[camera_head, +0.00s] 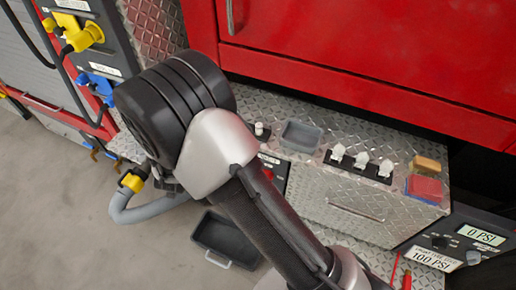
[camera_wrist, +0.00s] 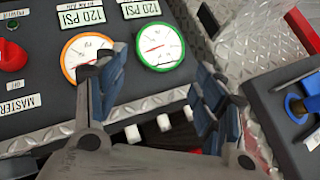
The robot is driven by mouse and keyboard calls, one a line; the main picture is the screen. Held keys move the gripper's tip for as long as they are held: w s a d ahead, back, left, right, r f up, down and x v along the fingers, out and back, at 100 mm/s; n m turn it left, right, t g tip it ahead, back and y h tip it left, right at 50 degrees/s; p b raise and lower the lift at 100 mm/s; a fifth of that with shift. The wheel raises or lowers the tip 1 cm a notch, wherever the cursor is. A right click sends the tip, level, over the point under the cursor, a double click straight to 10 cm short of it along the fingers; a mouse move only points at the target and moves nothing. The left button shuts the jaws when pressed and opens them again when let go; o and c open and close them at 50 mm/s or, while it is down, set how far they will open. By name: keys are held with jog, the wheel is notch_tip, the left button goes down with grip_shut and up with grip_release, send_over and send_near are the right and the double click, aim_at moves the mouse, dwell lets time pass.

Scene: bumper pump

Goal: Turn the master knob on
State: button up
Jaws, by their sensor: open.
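The red master knob (camera_wrist: 12,55) shows at the left edge of the wrist view, partly cut off. It sits on a dark panel, above a small OFF label (camera_wrist: 20,87) and a MASTER label (camera_wrist: 20,105); the text is upside down. My gripper (camera_wrist: 155,75) is open and empty, its two blue-grey fingers spread wide. Both fingers are to the right of the knob and apart from it. The left finger overlaps the lower edge of an orange-rimmed gauge (camera_wrist: 80,50). In the head view my arm covers the middle and my gripper cannot be made out.
A green-rimmed gauge (camera_wrist: 160,46) lies beyond the fingers. A separate dark panel with a blue fitting (camera_wrist: 298,107) is at the right. In the head view a diamond-plate step holds a grey tray (camera_head: 301,136), white switches (camera_head: 361,160) and a red block (camera_head: 425,188). A dark bin (camera_head: 225,240) stands below.

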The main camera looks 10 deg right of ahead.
jog(key=s+d+f+m+t+h, duration=0.1)
jog(key=s+d+f+h, duration=0.25)
jog(key=f, duration=0.45)
jog(key=s+d+f+m+t+h, duration=0.1)
jog(key=s+d+f+h, duration=0.1)
jog(key=s+f, duration=0.45)
jog(key=s+d+f+n+t+h+p, duration=0.15)
jog(key=s+d+f+t+h, duration=0.25)
jog(key=s+d, duration=0.55)
jog(key=b+x, duration=0.3)
jog(key=x, duration=1.6)
jog(key=shift+a+y, duration=0.1)
jog(key=shift+y, duration=0.15)
jog(key=shift+c, duration=0.4)
jog(key=c, duration=1)
